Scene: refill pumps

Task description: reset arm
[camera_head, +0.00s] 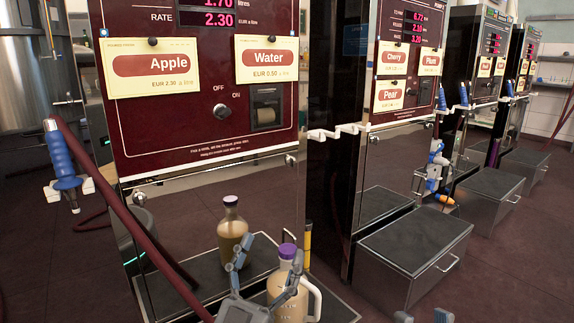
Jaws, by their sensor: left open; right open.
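My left gripper (268,262) is open at the bottom centre, its grey fingers spread. Its right finger overlaps a jug (287,312) with a purple cap, a pale handle and tan liquid; I cannot tell whether they touch. The jug's lower part is cut off by the frame. My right gripper (423,317) shows only as two fingertips, set apart, at the bottom edge right of centre. The floor lies behind it and nothing is seen between the tips.
A capped bottle (232,236) of brown liquid stands on the tray (340,306) of the dark red pump (200,132). A blue-handled nozzle (62,160) and a hose (120,215) are at left. A metal step box (410,270) stands right; floor (510,285) beyond it is clear.

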